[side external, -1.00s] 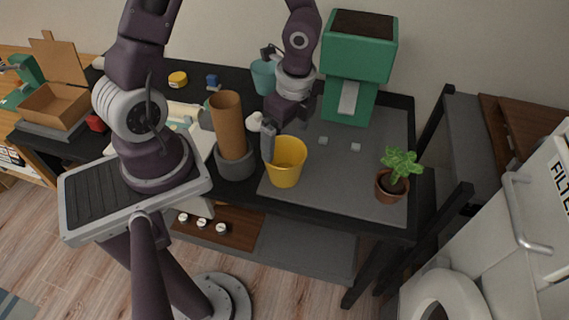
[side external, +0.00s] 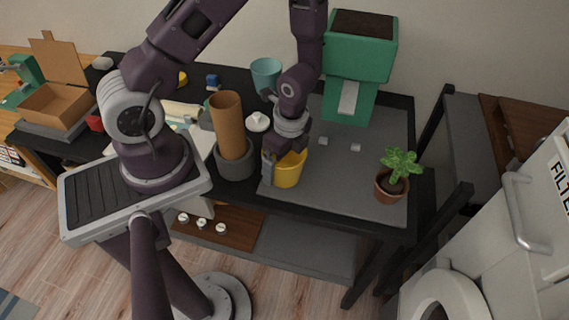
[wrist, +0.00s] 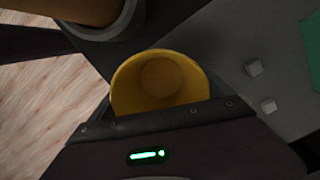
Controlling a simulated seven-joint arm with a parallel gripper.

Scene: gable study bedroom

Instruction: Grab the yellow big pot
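The yellow pot (side external: 288,174) stands upright on the grey mat at the front of the dark table. My gripper (side external: 284,161) is down over it, with its fingers wide apart. One finger is at the pot's left side, low along the wall; the other is hidden or hard to make out. I cannot tell whether the fingers touch the pot. In the wrist view the yellow pot (wrist: 160,75) shows its empty inside, and its near part is hidden by my gripper's body; no fingertips show there.
A grey round holder with a tall brown cylinder (side external: 228,120) stands close to the left. Two small grey cubes (side external: 355,147) lie on the mat.

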